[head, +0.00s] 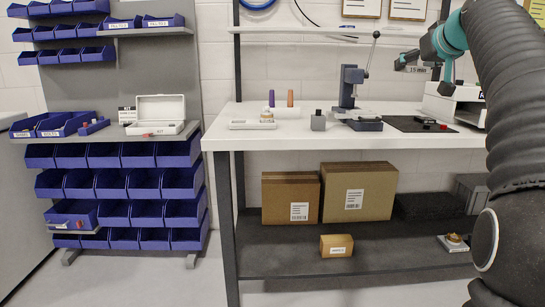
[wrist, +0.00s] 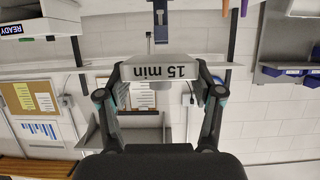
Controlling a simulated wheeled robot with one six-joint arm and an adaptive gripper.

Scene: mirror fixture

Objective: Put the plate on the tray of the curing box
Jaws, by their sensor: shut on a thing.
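My gripper (head: 408,62) is raised above the right part of the workbench, high in front of the wall. In the wrist view my gripper (wrist: 160,78) is shut on a small white plate (wrist: 183,71) marked "15 min", which reads upside down there. The plate also shows in the head view (head: 418,69), in the air and apart from the bench. The white curing box (head: 455,104) appears to stand at the right end of the bench, partly hidden by my arm. I cannot make out its tray. A "READY" panel (wrist: 16,29) shows in the wrist view.
A grey lever press (head: 352,90) stands left of a black mat (head: 408,126) carrying small red and black items. Cardboard boxes (head: 358,190) sit on the lower shelf. Blue bins (head: 105,155) fill the left rack.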

